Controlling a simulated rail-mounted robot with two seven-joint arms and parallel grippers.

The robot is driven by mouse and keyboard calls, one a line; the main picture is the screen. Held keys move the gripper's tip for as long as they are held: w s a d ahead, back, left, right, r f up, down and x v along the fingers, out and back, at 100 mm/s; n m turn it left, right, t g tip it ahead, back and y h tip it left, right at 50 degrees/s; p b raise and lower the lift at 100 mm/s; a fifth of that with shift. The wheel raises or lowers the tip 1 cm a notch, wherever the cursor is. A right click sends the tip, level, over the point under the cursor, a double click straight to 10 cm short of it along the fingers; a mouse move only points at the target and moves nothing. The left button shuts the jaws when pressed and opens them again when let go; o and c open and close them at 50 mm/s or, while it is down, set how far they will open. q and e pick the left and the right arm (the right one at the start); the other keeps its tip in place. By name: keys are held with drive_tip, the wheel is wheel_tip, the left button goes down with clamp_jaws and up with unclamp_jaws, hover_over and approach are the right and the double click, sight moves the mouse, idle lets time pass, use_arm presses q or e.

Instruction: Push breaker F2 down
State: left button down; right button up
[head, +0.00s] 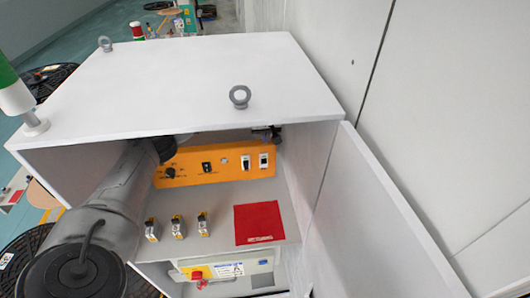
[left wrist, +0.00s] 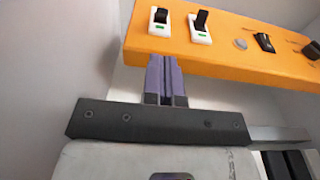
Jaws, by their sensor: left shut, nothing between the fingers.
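The open cabinet holds an orange panel (head: 215,170) with two white switches, the left one (head: 245,162) and the right one (head: 264,160), each with a black lever. They also show in the left wrist view, as one switch (left wrist: 160,19) and another (left wrist: 200,27) with a raised lever. Several small white-and-yellow breaker-like units stand on the grey surface below; the middle one (head: 177,228) is upright. I cannot read which is F2. My left gripper (head: 266,132) is under the cabinet roof, above the panel's right part. Its shut, empty fingers (left wrist: 165,60) are beside the panel edge; contact is unclear.
The cabinet roof (head: 180,85) overhangs the opening and hides part of my arm. A red sheet (head: 259,223) lies on the grey surface, with a red button (head: 196,275) lower down. The open door (head: 385,225) bounds the right side.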

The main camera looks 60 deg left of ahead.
sight(265, 161)
use_arm(q)
drive_tip(key=f, duration=0.2)
drive_tip(key=f+p, duration=0.1)
drive_tip(key=f, duration=0.2)
drive_tip(key=f+p, duration=0.1)
drive_tip(key=f, duration=0.2)
drive_tip(key=shift+w+a, duration=0.1)
drive_tip(key=shift+a, duration=0.15)
drive_tip(key=shift+a+f, duration=0.1)
drive_tip(key=shift+f, duration=0.85)
drive_tip(key=shift+w, duration=0.15)
